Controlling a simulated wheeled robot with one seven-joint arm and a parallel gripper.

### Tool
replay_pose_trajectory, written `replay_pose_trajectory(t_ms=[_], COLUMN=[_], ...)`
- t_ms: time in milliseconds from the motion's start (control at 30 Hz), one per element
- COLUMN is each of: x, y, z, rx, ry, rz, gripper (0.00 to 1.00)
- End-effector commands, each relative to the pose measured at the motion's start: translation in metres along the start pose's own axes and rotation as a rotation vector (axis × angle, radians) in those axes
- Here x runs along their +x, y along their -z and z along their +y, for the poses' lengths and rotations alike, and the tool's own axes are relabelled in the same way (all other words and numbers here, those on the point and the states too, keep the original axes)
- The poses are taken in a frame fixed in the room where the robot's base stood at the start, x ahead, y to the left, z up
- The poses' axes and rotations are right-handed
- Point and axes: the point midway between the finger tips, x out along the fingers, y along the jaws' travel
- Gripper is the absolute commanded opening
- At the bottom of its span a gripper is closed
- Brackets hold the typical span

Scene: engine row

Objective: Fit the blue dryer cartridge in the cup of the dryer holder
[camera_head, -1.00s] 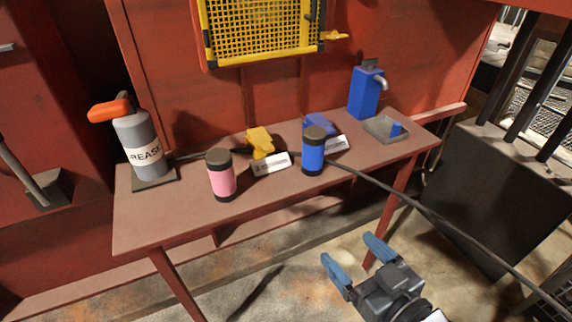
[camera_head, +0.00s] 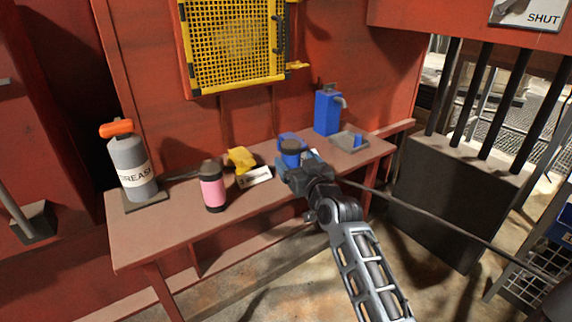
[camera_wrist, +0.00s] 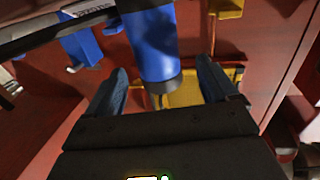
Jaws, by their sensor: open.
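The blue dryer cartridge (camera_head: 291,158), a blue cylinder with dark ends, stands upright on the bench. My gripper (camera_head: 295,166) is at it from the front right and partly hides its lower part. In the wrist view, the cartridge (camera_wrist: 153,40) reaches between the two blue fingers of my open gripper (camera_wrist: 161,76), with a gap to each finger. I cannot tell for sure which thing is the dryer holder. A blue box with a grey spout (camera_head: 327,112) and a grey tray with a small blue piece (camera_head: 343,145) are at the bench's right back.
A pink cylinder (camera_head: 213,190) stands left of the cartridge on the red-brown bench (camera_head: 170,230). A grease canister (camera_head: 132,168) stands at the left end. A dark hose runs past on the right.

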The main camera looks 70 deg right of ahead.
Motion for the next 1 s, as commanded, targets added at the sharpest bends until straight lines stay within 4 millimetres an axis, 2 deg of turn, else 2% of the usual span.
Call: replay_pose_trajectory(t_ms=[433, 767, 1000], x=[0.054, 0.061, 0.061], y=[-0.002, -0.004, -0.004], z=[0.002, 0.001, 0.001], rx=[-0.001, 0.0, 0.0], ry=[0.001, 0.001, 0.001], rz=[0.001, 0.0, 0.0], gripper=[0.86, 0.86, 0.64])
